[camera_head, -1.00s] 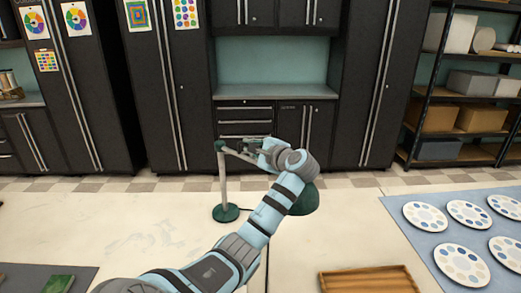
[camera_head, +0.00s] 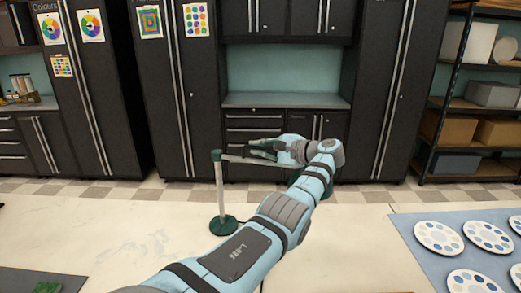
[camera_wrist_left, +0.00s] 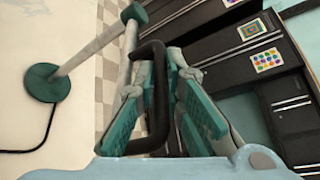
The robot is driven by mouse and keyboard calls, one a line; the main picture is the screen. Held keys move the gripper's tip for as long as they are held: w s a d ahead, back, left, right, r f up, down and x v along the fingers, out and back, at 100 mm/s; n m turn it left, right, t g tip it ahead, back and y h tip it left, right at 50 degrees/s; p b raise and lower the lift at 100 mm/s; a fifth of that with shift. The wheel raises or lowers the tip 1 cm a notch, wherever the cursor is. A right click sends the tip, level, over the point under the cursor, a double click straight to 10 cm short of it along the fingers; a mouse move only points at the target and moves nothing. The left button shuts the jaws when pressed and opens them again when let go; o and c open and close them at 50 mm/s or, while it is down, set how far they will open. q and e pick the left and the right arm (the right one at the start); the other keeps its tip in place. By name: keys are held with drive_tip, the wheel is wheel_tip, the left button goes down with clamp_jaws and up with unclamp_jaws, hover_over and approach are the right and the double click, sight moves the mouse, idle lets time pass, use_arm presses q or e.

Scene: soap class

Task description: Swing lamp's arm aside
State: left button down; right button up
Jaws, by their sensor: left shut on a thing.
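The lamp has a round green base (camera_head: 222,226) and an upright pale post (camera_head: 220,190) on the white table. Its arm (camera_head: 236,159) runs right from the green joint at the post top. The green shade (camera_head: 322,190) is mostly hidden behind my left arm. My left gripper (camera_head: 262,150) is at the lamp's arm, right of the post. In the left wrist view my left gripper (camera_wrist_left: 165,85) is shut on a dark handle (camera_wrist_left: 158,120) on the lamp's arm. The lamp's base (camera_wrist_left: 46,82) and post show there too. My right gripper is not in view.
A blue mat (camera_head: 418,236) with several white palettes lies at the right. A dark mat with a green item (camera_head: 47,287) is at the lower left. Dark cabinets (camera_head: 285,125) and a shelf rack stand beyond the table. The table left of the lamp is clear.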

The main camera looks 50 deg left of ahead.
use_arm(q)
drive_tip(key=c, duration=1.7)
unclamp_jaws()
drive_tip(key=shift+s, duration=0.15)
drive_tip(key=v, duration=1.2)
